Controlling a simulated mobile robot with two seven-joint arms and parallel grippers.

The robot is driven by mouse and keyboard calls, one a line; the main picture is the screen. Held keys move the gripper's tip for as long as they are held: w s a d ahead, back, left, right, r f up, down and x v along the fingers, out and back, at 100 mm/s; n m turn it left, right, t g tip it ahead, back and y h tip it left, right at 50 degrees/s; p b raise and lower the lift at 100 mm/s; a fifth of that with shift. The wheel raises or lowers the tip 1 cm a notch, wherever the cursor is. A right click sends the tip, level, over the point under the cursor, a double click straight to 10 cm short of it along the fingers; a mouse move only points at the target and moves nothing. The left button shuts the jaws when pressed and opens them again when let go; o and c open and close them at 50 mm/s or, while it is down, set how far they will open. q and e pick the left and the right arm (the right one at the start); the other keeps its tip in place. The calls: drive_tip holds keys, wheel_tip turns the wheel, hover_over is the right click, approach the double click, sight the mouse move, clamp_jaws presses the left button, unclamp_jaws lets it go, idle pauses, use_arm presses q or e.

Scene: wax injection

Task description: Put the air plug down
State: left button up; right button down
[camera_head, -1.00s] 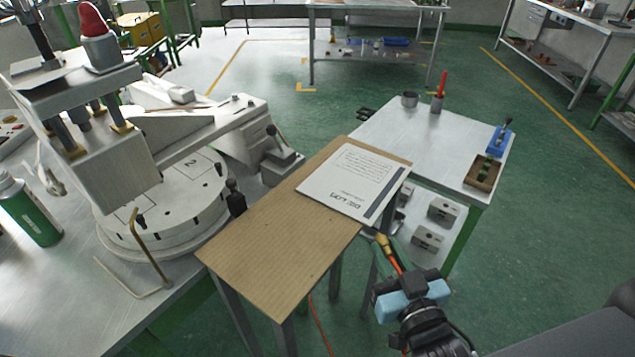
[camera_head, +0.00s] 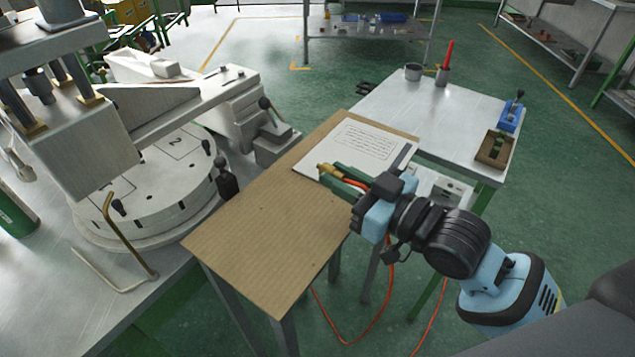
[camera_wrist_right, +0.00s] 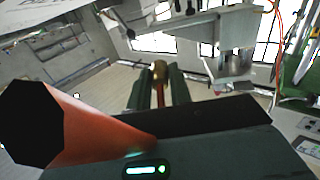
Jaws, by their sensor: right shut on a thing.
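The air plug (camera_head: 323,167) is a small brass fitting on an orange-red hose (camera_head: 390,275). My right gripper (camera_head: 331,172) is shut on it, its two dark green fingers on either side. The plug points left in the head view, over the brown board (camera_head: 265,225) by the near edge of the white paper booklet (camera_head: 371,141); I cannot tell whether it touches. In the right wrist view the brass plug (camera_wrist_right: 159,70) sticks out between the fingers, and a large orange hose part fills the lower left. My left gripper is not in view.
A grey machine with a round numbered plate (camera_head: 150,190) stands left of the board, with a bent brass rod (camera_head: 125,230) in front. The metal table (camera_head: 430,110) at right holds a cup, a red-handled tool and small blocks. The board's near part is bare.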

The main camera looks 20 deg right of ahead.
sight(336, 219)
drive_tip(key=shift+w+r+g+y, duration=0.1)
drive_tip(key=shift+w+g+y, duration=0.2)
drive_tip(key=shift+y, duration=0.1)
drive_tip(key=shift+a+r+n+y, duration=0.15)
drive_tip(key=shift+r+n+y, duration=0.15)
drive_tip(key=shift+n, duration=0.1)
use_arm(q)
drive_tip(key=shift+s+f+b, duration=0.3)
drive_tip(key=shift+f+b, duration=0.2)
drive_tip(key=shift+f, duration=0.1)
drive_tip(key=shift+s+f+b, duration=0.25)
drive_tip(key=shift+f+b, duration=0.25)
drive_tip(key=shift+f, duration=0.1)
use_arm(e)
drive_tip(key=shift+f, duration=5)
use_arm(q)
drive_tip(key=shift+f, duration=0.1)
use_arm(e)
drive_tip(key=shift+f, duration=0.25)
drive_tip(key=c, duration=1.3)
unclamp_jaws()
drive_tip(key=shift+r, duration=0.1)
